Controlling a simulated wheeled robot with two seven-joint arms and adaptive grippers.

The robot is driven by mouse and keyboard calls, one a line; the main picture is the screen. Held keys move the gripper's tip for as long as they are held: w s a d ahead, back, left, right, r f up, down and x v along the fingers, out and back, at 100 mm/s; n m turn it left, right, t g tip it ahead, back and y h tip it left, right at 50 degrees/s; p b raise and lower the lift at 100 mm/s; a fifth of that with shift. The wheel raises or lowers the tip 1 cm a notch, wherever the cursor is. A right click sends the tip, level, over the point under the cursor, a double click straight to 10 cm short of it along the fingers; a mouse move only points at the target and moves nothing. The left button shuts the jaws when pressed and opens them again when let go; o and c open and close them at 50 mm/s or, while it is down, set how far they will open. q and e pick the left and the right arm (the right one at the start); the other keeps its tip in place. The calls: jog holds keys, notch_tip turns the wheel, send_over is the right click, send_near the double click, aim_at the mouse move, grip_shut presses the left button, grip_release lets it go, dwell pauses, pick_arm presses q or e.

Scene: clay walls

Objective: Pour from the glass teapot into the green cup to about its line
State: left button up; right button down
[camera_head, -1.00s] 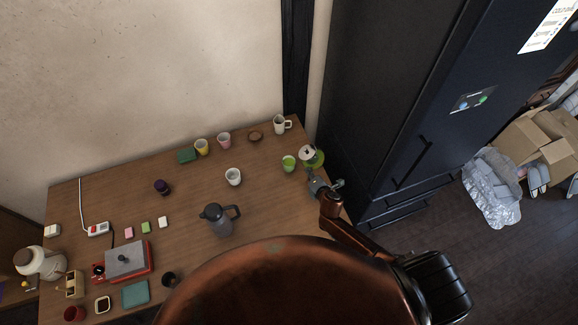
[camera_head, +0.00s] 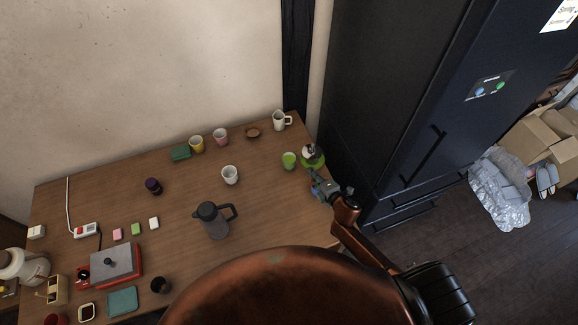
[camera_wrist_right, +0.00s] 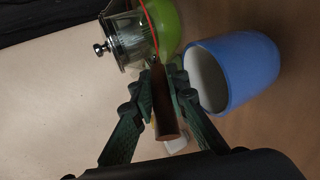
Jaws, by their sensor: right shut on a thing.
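My right gripper (camera_head: 314,174) is shut on the teapot's brown handle (camera_wrist_right: 163,105). I cannot tell whether the teapot touches the table. The green cup (camera_head: 289,160) stands upright just left of the teapot; its line and contents are too small to make out. My left gripper is not in view.
A blue cup (camera_wrist_right: 240,70) is close beside the handle in the wrist view. A white mug (camera_head: 279,121), white cup (camera_head: 230,175) and dark jug (camera_head: 211,222) stand on the table (camera_head: 262,205). The dark fridge (camera_head: 395,100) is close on the right.

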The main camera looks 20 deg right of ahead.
jog(key=shift+f+b, duration=0.25)
jog(key=shift+b, duration=0.2)
notch_tip(320, 180, up, 4)
jog(key=p, duration=0.4)
jog(key=shift+r, duration=0.2)
notch_tip(320, 180, down, 4)
jog(key=b, duration=0.3)
jog(key=shift+f+b, duration=0.2)
jog(key=shift+b, duration=0.2)
jog(key=shift+r+p, duration=0.7)
jog(key=shift+p, duration=0.05)
notch_tip(320, 180, up, 6)
jog(key=p, duration=0.5)
